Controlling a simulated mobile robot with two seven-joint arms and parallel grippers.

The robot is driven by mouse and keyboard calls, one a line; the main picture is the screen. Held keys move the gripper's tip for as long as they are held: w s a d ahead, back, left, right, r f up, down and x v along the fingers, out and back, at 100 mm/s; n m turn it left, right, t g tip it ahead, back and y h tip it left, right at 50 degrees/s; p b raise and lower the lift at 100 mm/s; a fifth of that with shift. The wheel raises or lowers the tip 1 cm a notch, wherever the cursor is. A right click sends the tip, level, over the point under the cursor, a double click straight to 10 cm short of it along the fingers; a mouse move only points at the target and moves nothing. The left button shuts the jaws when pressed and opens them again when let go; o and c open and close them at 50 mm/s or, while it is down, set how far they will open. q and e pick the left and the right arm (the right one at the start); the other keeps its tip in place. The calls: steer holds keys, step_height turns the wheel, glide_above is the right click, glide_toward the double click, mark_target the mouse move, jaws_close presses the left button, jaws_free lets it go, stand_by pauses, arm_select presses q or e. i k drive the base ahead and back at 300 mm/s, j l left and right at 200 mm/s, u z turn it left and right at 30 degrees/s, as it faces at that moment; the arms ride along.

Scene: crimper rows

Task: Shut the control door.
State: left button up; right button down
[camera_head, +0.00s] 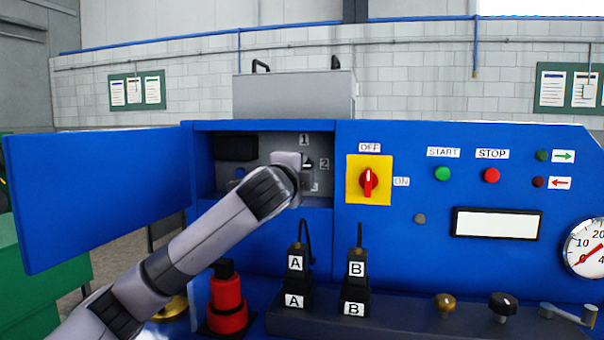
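The control door (98,190) is a blue panel hinged at the left side of an open compartment in the blue machine. It stands wide open, swung out to the left. The compartment (255,148) has a grey back panel with labels 1, 2 and 3 around a small dark knob (309,163). My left gripper (291,165) is inside the compartment mouth, in front of this panel and beside the knob. My own wrist hides its fingers, so I cannot see whether they are open or touch the knob. My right gripper is out of view.
A red switch on a yellow plate (369,180) is right of the compartment. Below are plugs A (295,275) and B (355,280) and a red cylinder-like part (227,300). START (442,174) and STOP (491,175) buttons are at right. My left forearm crosses below the door's hinge side.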

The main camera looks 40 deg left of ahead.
mark_target(74, 194)
steer(key=k+l, duration=0.7)
steer(key=k, duration=0.2)
